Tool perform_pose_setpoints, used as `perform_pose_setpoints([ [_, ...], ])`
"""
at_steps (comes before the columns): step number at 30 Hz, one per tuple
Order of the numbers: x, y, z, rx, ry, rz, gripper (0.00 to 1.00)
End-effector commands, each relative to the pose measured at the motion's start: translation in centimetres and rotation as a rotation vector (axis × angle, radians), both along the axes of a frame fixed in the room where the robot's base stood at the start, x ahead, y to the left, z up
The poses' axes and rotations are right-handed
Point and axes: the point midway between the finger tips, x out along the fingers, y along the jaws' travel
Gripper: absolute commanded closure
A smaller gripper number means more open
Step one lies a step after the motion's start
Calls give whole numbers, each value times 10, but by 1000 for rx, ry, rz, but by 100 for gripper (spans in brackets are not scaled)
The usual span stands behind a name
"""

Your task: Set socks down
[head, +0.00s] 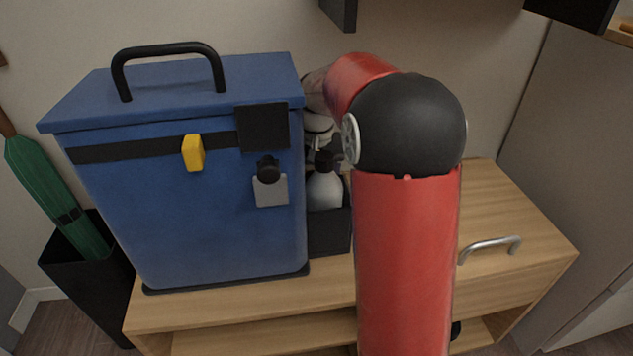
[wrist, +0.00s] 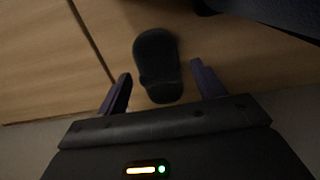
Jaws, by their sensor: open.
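The dark socks (wrist: 156,52), a rolled or folded dark grey bundle, show in the wrist view against a light wooden surface (wrist: 235,50). They seem to lie on that wood, though contact underneath is hard to judge. My gripper (wrist: 160,76) is open, with one finger on each side of the bundle's near end. A gap shows between each finger and the socks. In the head view I cannot make out the socks, and my arm and the blue box hide the area around my gripper.
A large blue box (head: 215,235) with a black handle stands on the wooden cabinet (head: 510,225). Beside it is a black container (head: 328,235) with a whitish rounded object (head: 325,191). A black bin (head: 95,285) holding a green umbrella (head: 55,190) stands left. The cabinet's right part looks clear.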

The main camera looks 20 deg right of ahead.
Motion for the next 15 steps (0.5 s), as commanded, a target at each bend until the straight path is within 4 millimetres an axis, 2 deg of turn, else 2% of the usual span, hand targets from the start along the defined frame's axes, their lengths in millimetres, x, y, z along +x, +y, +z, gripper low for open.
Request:
perform_pose_setpoints([
  [1, 1, 0, 14, -1, -5, 0, 31],
  [9, 1, 0, 72, -1, -4, 1, 31],
  [15, 0, 0, 97, 0, -2, 1, 31],
])
